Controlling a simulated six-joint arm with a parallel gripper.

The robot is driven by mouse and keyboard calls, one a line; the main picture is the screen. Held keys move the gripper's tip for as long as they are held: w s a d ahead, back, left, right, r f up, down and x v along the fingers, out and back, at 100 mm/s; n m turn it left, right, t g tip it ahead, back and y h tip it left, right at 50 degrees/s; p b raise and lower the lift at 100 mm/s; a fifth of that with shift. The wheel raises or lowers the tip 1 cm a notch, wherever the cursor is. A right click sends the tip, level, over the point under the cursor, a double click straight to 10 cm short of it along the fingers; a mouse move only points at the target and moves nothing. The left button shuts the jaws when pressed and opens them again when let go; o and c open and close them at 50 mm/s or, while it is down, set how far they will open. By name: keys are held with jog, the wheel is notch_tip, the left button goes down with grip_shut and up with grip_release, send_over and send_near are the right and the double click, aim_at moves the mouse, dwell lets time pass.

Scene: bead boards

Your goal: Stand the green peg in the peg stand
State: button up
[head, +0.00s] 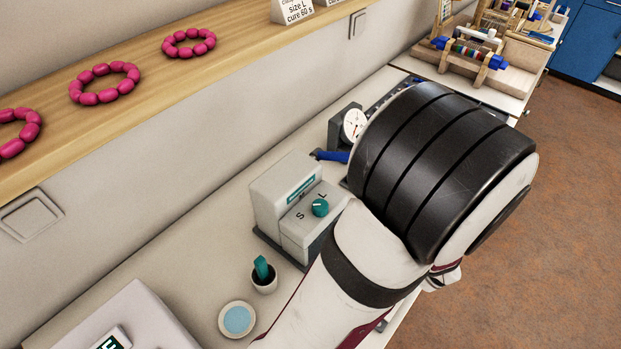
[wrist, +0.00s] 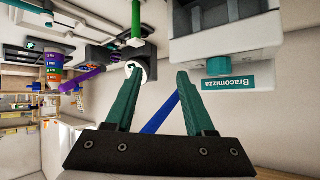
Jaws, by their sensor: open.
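In the wrist view, which looks upside down, a thin green rod with a wider end (wrist: 136,22), which looks like the green peg, shows at the top, beyond my left finger. My gripper (wrist: 156,76) is open, its two teal fingers apart with nothing visibly held. A blue rod (wrist: 162,113) shows behind the gap between the fingers; I cannot tell how far away it is. The green rod is apart from the fingers. I cannot make out the peg stand for certain. In the head view my arm hides my gripper and the bench around it.
A grey machine (head: 297,205) with a teal knob stands on the bench; a dial gauge (head: 353,124) is behind it. A wooden rack (head: 470,55) is at the far end. A wall shelf (head: 130,100) runs along the left.

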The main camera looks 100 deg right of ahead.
jog(key=shift+g+y, duration=0.9)
jog(key=s+x, duration=0.1)
jog(key=x, duration=0.4)
jog(key=s+a+f+x, duration=0.1)
jog(key=x, duration=0.5)
jog(key=s+x, duration=0.1)
jog(key=x, duration=0.5)
jog(key=shift+a+f, duration=0.25)
jog(key=shift+f, duration=0.2)
grip_shut()
